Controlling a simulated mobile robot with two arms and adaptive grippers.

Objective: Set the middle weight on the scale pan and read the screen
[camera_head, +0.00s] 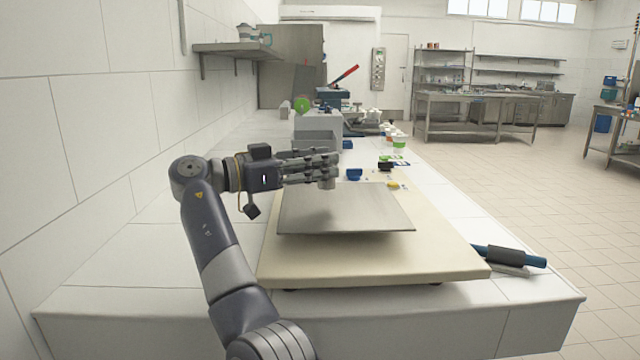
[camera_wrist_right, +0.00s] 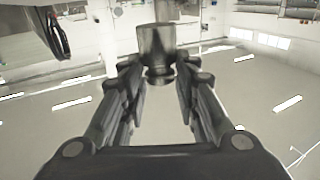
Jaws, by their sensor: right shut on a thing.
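My right gripper (camera_head: 333,166) is shut on a small metal weight (camera_head: 327,183), a short grey cylinder. The wrist view shows the weight (camera_wrist_right: 156,48) upright between the fingertips. The weight is at the back part of the square grey scale pan (camera_head: 345,215); I cannot tell whether it touches the pan. The pan sits over a wide cream base (camera_head: 440,262) on the white counter. I see no readable screen on the scale. I cannot make out other weights. My left gripper is not in view.
Behind the scale stand a blue item (camera_head: 354,174), a black item (camera_head: 385,166), a yellow item (camera_head: 394,185) and a grey machine (camera_head: 318,132). A dark cylinder with blue ends (camera_head: 510,257) is at the counter's right edge. A tiled wall borders the left side.

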